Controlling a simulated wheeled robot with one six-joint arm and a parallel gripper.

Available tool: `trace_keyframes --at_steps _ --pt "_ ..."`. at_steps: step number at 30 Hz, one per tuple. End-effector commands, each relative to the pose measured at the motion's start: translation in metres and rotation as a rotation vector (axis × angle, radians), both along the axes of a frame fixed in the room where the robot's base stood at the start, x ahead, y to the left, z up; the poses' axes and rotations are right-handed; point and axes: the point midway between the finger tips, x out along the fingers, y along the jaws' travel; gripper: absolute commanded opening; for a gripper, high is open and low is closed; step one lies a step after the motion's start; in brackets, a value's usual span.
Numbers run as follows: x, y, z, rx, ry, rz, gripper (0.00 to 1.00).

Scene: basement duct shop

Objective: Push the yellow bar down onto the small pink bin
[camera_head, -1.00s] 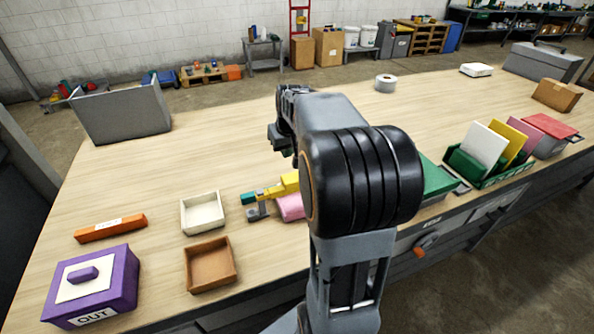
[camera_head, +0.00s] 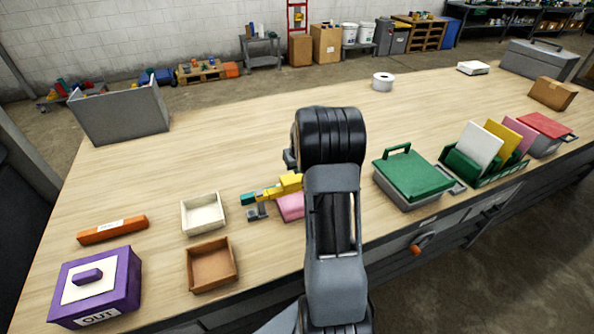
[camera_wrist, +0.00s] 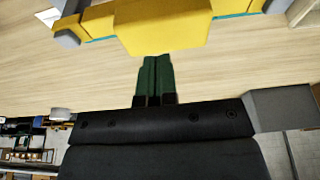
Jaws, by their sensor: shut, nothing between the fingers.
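The yellow bar (camera_head: 285,186) has a teal end at its left and sits with a grey piece (camera_head: 258,213) under that end. The small pink bin (camera_head: 290,207) is under and in front of the bar. My arm hides their right parts, and I cannot tell whether bar and bin touch. In the wrist view the yellow bar (camera_wrist: 165,27) fills the top, with a wide yellow block at its middle. My gripper (camera_wrist: 156,62) is shut and empty, its green fingers together close to that block; I cannot tell if they touch. The arm hides my gripper in the head view.
A cream tray (camera_head: 203,213), brown tray (camera_head: 211,266), orange block (camera_head: 112,230) and purple OUT box (camera_head: 98,287) stand at left. A green-lidded box (camera_head: 413,173) and a green file rack (camera_head: 488,168) stand at right.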

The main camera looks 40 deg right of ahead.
Motion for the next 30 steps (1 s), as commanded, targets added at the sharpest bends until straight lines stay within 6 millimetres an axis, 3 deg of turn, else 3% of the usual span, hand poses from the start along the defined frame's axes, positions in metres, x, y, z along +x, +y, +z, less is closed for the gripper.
trace_keyframes --at_steps 9,23,30 --pt "0.000 0.000 -0.022 0.000 0.001 0.001 0.00" --pt "0.000 0.000 -0.026 -0.001 0.000 0.000 0.00" --pt "0.000 0.000 -0.057 0.000 0.000 0.000 0.00"
